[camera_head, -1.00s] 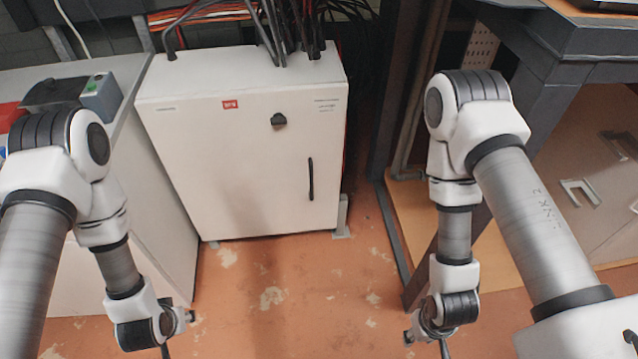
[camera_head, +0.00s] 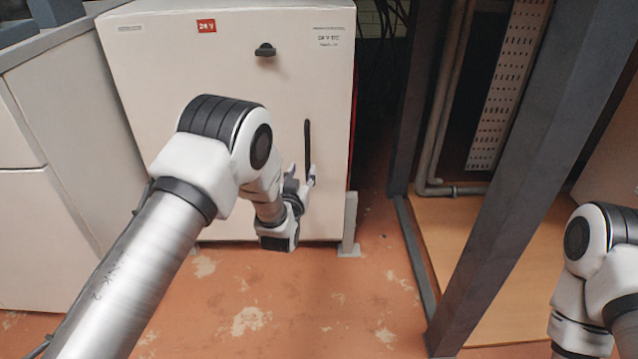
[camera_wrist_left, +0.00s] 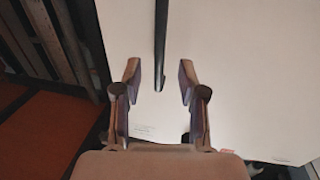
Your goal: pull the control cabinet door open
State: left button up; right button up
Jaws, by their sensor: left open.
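The control cabinet (camera_head: 150,70) is a pale box with a red 24 V label, and its front door appears shut. A dark knob (camera_head: 265,50) sits high on the door. A slim black upright handle (camera_head: 307,140) is on the door's right side. My left gripper (camera_head: 301,173) is open at the handle's lower part. In the left wrist view, the handle (camera_wrist_left: 160,35) runs between the open fingers of my left gripper (camera_wrist_left: 159,73), with gaps on both sides. My right arm is at the right edge; its gripper is out of view.
A pale bench or cupboard (camera_head: 50,120) stands against the cabinet's left. A dark steel post (camera_head: 520,190) and pipes (camera_head: 445,100) stand to the right. The worn orange floor (camera_head: 300,300) in front is clear.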

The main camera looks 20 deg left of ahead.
aim_at(307, 157)
pick_arm(q)
jog(key=w+b, duration=0.1)
jog(key=w, duration=0.1)
jog(key=w+b, duration=0.1)
jog(key=w, duration=0.2)
jog(key=w+b, duration=0.1)
jog(key=w, duration=0.1)
jog(key=shift+w+a, duration=0.2)
jog(key=shift+a, duration=0.1)
jog(key=shift+w+r, duration=0.15)
grip_shut()
